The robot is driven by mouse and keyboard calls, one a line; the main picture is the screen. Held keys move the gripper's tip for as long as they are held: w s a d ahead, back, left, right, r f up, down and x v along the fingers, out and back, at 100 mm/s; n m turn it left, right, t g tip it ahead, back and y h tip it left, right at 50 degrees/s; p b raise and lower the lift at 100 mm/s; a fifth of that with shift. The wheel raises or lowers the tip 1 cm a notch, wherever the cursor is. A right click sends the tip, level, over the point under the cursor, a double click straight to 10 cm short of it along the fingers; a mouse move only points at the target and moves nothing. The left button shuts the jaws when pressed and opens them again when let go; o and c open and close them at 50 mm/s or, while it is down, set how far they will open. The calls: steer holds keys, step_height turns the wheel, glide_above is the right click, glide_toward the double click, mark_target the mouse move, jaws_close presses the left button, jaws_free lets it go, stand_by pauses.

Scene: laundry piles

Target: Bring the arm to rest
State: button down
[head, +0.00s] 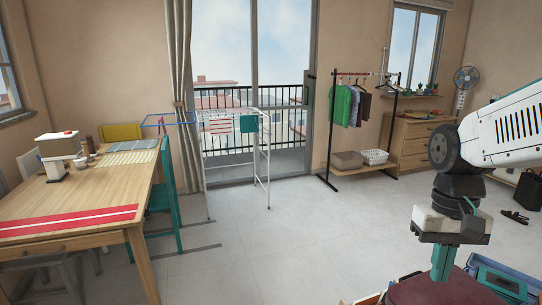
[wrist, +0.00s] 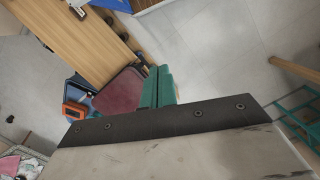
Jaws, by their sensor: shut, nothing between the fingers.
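My gripper (head: 441,272) hangs at the lower right of the head view, with its teal fingers pointing down. In the wrist view my gripper (wrist: 158,88) shows its two teal fingers side by side and closed together. Nothing is held between them. My white arm (head: 505,130) comes in from the right edge and bends down at a dark joint. Below the fingers is a maroon surface (head: 465,293), also in the wrist view (wrist: 122,95). I cannot tell whether the fingertips touch it.
A wooden table (head: 85,190) stands at the left with a teal chair (head: 163,215) beside it. A drying rack (head: 262,165) stands before the balcony door. A clothes rail (head: 334,130) and a wooden dresser (head: 410,140) stand behind. The middle floor (head: 270,240) is clear.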

steer(key=s+a+r+t, duration=0.1)
steer(key=s, duration=0.4)
steer(key=s+a+r+n+t, duration=0.1)
steer(key=s+t, duration=0.1)
steer(key=s, duration=0.4)
steer(key=shift+a+r+n, duration=0.3)
steer(key=shift+a+r, duration=0.1)
steer(key=shift+s, duration=0.1)
